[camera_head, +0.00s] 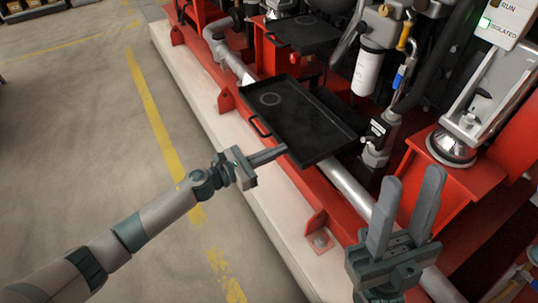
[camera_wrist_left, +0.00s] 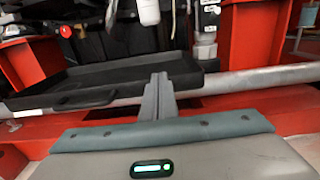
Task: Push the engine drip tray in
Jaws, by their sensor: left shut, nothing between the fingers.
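A black drip tray (camera_head: 315,125) with a raised rim sticks out over the red frame and silver pipe in the head view. A looped handle (camera_head: 260,127) is on its front edge. The tray (camera_wrist_left: 120,72) and its handle (camera_wrist_left: 85,98) also show in the left wrist view. My left gripper (camera_head: 282,150) is shut and empty, its tips at the tray's front edge, to the near side of the handle. Whether they touch it, I cannot tell. It also shows in the left wrist view (camera_wrist_left: 158,82). My right gripper (camera_head: 410,182) is open and empty, its fingers pointing up, nearer than the tray.
A second black tray (camera_head: 303,35) lies farther back. A white filter cylinder (camera_head: 368,72) and a silver dome (camera_head: 452,147) stand beyond and right of the tray. A silver pipe (camera_head: 350,188) runs below it. Open concrete floor (camera_head: 75,125) lies to the left.

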